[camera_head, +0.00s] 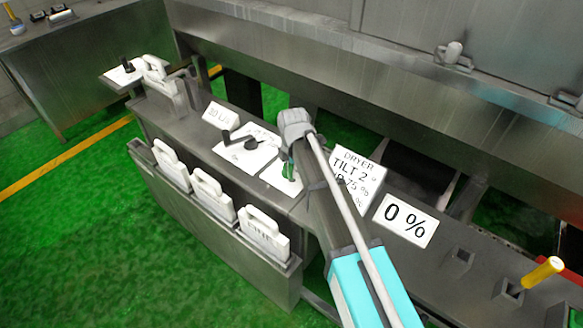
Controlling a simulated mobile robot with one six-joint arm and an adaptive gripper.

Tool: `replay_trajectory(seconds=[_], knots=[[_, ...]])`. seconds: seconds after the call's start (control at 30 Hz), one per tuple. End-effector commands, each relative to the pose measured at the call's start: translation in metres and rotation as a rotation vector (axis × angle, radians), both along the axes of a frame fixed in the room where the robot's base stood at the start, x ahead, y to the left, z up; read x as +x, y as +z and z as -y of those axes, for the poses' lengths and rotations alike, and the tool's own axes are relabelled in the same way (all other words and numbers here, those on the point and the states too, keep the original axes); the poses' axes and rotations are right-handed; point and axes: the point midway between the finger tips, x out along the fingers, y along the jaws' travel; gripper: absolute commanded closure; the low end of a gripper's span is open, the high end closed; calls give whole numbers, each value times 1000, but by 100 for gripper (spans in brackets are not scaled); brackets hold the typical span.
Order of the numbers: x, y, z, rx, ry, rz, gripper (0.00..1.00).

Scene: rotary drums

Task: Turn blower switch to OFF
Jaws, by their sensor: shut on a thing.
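My arm reaches from the bottom right over the grey metal console (230,185). My gripper (288,152) is at its far end, pointing down at a white plate (278,181) on the console top. A small green switch handle (288,170) stands on this plate, right under my gripper. The jaws are shut on it, though the wrist and arm hide most of the contact. No blower or OFF lettering is readable, so I cannot tell the switch's position.
Left of my gripper is another white plate with a black lever (248,144). Right are signs reading DRYER TILT (352,168) and 0 % (405,220), and a yellow handle (543,271). White handled plates (209,192) hang in the front rack. A metal wall rises behind.

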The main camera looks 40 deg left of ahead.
Motion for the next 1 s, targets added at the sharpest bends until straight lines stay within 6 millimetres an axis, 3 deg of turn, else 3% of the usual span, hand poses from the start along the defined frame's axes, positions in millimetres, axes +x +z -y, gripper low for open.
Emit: replay_trajectory(seconds=[0.33, 0.37, 0.53, 1.0], knots=[[-4, 0, -5, -5, 12, 9, 100], [-5, 0, -5, -5, 13, 9, 57], [-8, 0, -7, -5, 16, 5, 28], [-11, 0, -9, -4, 19, 3, 28]])
